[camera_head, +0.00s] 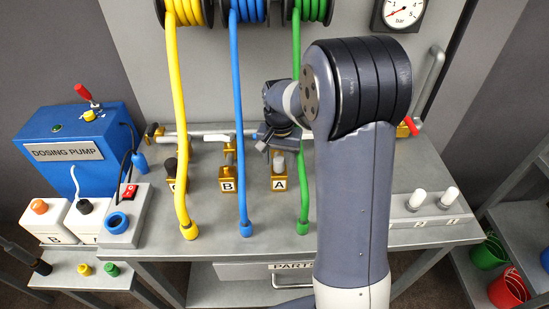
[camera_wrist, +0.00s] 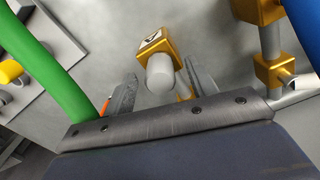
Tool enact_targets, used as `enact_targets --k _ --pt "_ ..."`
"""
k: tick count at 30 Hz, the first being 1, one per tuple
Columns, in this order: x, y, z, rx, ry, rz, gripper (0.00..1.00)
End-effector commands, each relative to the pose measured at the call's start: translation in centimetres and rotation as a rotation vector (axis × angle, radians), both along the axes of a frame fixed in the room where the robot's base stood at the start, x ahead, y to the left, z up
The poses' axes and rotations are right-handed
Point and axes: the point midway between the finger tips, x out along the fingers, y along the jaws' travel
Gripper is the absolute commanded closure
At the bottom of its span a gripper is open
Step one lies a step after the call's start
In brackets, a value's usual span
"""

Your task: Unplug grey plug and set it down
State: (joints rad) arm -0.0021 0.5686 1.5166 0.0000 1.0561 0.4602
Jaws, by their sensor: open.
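The grey plug (camera_head: 279,163) stands in the gold socket block marked A (camera_head: 279,184) on the grey bench. In the wrist view the grey plug (camera_wrist: 160,76) is a light cylinder rising from the gold block (camera_wrist: 155,43). My gripper (camera_head: 278,143) is over block A, partly hidden by my arm. In the wrist view my gripper (camera_wrist: 160,80) is open, with one finger on each side of the plug. I cannot tell whether either finger touches it.
A green hose (camera_head: 297,80) hangs close to block A; a blue hose (camera_head: 238,110) and yellow hose (camera_head: 178,110) hang further left. A white holder (camera_head: 432,215) with white pegs stands at the right.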

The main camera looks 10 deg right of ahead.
Motion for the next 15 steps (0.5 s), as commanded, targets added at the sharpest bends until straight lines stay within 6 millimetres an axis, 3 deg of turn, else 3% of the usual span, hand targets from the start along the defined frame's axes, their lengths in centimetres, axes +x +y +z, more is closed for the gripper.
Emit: enact_targets --k 6,15 --pt "-0.06 0.01 -1.39 0.000 0.002 0.000 0.46" --pt "-0.05 0.00 -1.46 0.000 0.000 0.000 0.49"
